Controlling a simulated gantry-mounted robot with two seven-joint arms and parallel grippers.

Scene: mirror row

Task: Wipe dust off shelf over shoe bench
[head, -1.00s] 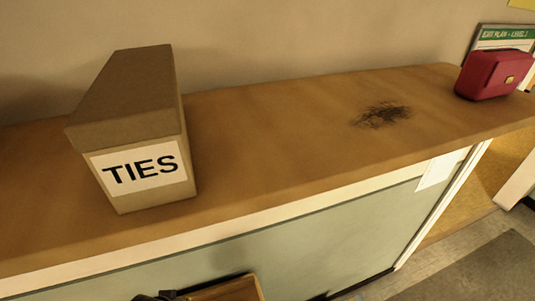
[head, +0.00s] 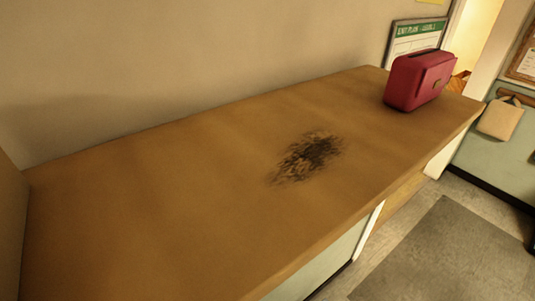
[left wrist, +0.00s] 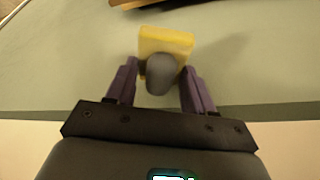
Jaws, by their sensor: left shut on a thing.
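The shelf (head: 160,180) is a long brown wooden top along the wall. A dark, streaky dust patch (head: 310,155) lies on it, right of the middle in the head view. My left gripper (left wrist: 159,72) shows in the left wrist view, its purple fingers shut on the grey knob of a yellow block-like wiper (left wrist: 168,40). A pale green panel lies behind the wiper in that view. Neither gripper shows in the head view, so the wiper's distance from the dust cannot be told. The right gripper is out of sight.
A red bag (head: 420,80) stands at the shelf's far right end, beyond the dust. Part of a brown box (head: 10,235) shows at the left edge. The shelf between box and dust is clear. A pale bag (head: 500,118) hangs at right.

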